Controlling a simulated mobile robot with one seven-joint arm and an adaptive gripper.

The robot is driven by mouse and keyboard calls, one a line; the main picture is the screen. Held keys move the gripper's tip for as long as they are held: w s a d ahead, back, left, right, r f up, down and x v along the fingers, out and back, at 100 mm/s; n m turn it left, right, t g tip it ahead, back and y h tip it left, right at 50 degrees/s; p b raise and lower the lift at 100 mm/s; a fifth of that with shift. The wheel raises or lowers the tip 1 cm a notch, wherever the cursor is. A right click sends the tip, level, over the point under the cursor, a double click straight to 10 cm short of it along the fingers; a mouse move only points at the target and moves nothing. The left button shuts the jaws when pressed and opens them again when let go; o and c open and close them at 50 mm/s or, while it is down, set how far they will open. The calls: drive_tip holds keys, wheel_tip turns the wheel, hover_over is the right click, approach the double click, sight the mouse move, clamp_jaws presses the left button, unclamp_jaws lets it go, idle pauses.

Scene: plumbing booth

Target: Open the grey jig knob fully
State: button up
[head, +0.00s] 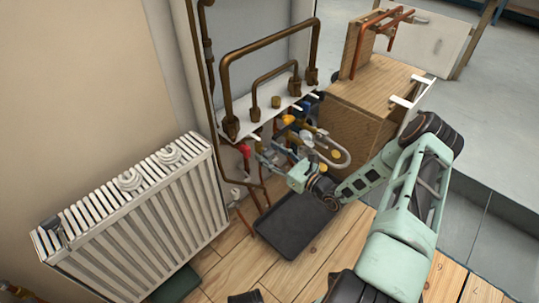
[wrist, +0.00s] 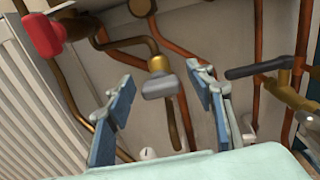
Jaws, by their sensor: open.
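The grey knob (wrist: 160,88) shows in the wrist view, a small block-like handle at the lower end of a brass fitting on the pipework. My gripper (wrist: 158,75) is open, with one blue finger to the left of the knob and the other to its right. Gaps show on both sides, and I see no contact. The knob appears a little beyond the fingertips, but the exact depth is hard to tell. In the head view my gripper (head: 268,157) reaches in among the valves under the white shelf. The grey knob cannot be made out there.
A red knob (wrist: 42,35) is at the upper left in the wrist view. A black lever (wrist: 256,69) and copper pipes lie close to the right finger. A white radiator (head: 140,215) stands left, a dark tray (head: 292,222) lies below, and a wooden box (head: 355,120) stands right.

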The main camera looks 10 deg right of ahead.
drive_tip(key=shift+c, duration=0.2)
drive_tip(key=c, duration=1.1)
drive_tip(key=n+p, duration=0.1)
drive_tip(key=n, duration=0.3)
drive_tip(key=shift+a+n+p, duration=0.1)
drive_tip(key=shift+n+p, duration=0.2)
drive_tip(key=shift+p, duration=0.1)
drive_tip(key=n+p, duration=0.1)
drive_tip(key=n, duration=0.3)
drive_tip(key=n+p, duration=0.1)
drive_tip(key=n, duration=0.4)
drive_tip(key=shift+s+f+p, duration=0.1)
drive_tip(key=shift+p, duration=0.25)
drive_tip(key=shift+f+n+p, duration=0.1)
drive_tip(key=shift+n+p, duration=0.45)
drive_tip(key=shift+n, duration=1.55)
